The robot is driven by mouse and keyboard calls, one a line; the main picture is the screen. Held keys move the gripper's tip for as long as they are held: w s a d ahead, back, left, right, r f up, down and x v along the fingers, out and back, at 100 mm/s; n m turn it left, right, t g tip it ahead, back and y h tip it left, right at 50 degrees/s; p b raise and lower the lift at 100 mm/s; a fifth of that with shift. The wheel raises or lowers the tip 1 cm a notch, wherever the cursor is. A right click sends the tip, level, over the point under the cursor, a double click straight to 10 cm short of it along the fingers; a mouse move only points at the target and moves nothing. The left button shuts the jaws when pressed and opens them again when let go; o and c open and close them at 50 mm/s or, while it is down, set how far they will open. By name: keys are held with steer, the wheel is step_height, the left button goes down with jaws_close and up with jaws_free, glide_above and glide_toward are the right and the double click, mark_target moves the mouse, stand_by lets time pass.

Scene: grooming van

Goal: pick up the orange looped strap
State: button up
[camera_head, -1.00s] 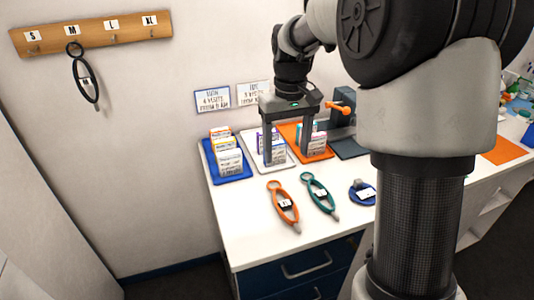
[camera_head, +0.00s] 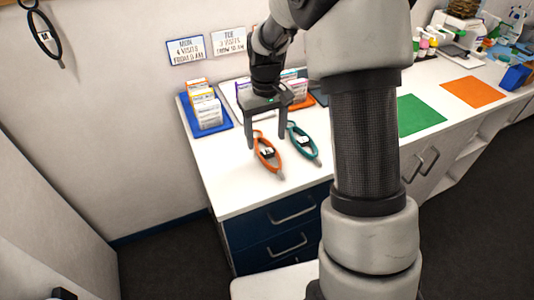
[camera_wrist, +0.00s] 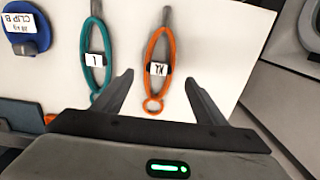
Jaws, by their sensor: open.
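The orange looped strap (camera_head: 267,153) lies flat on the white counter, a long loop with a small ring at one end and a label tag. In the wrist view the strap (camera_wrist: 148,47) lies ahead of my gripper, its small ring between the fingertips in the picture. My gripper (camera_head: 266,143) is open and empty, pointing down over the ring end of the strap. In the wrist view the two fingers (camera_wrist: 160,78) are spread on either side of it. I cannot tell the exact height above the counter.
A teal looped strap (camera_head: 303,143) lies just right of the orange one, close to a finger. A blue round item (camera_wrist: 27,30) shows in the wrist view. A blue tray of boxes (camera_head: 207,108) stands behind left. A black loop (camera_head: 43,36) hangs on the wall.

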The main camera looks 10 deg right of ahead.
mark_target(267, 151)
step_height(267, 151, down, 5)
steer(key=shift+d+r, duration=0.15)
steer(key=shift+r, duration=0.05)
steer(key=shift+c, duration=0.2)
steer(key=c, duration=1.2)
steer(key=shift+r, duration=0.1)
step_height(267, 151, up, 10)
steer(key=shift+f+p, duration=0.1)
steer(key=shift+p, duration=0.25)
